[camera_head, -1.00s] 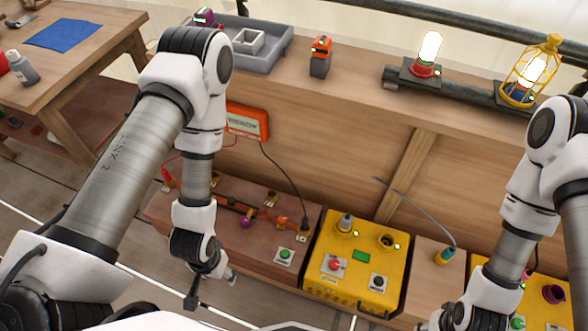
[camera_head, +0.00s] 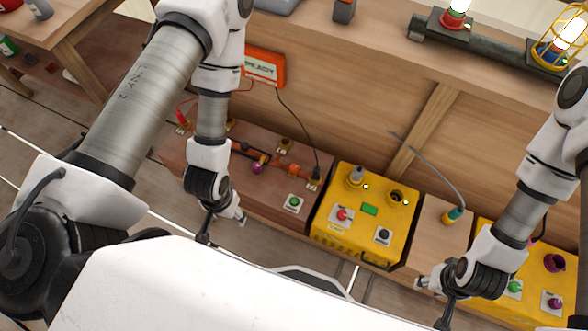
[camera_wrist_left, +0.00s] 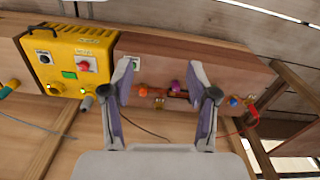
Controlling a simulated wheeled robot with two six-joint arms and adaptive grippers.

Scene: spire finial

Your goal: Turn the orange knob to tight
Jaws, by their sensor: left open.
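My right gripper (camera_head: 434,302) looks open and empty, in front of the gap right of the yellow box. Tightness marks are too small to read.
A yellow box (camera_head: 328,232) with buttons and sockets stands right of the brown box. A small wooden block holds a teal-tipped cable (camera_head: 453,215). An orange "READY" sign (camera_head: 264,67) hangs behind. The bench (camera_head: 370,40) above carries lamps. Another yellow box (camera_head: 545,275) stands at right.

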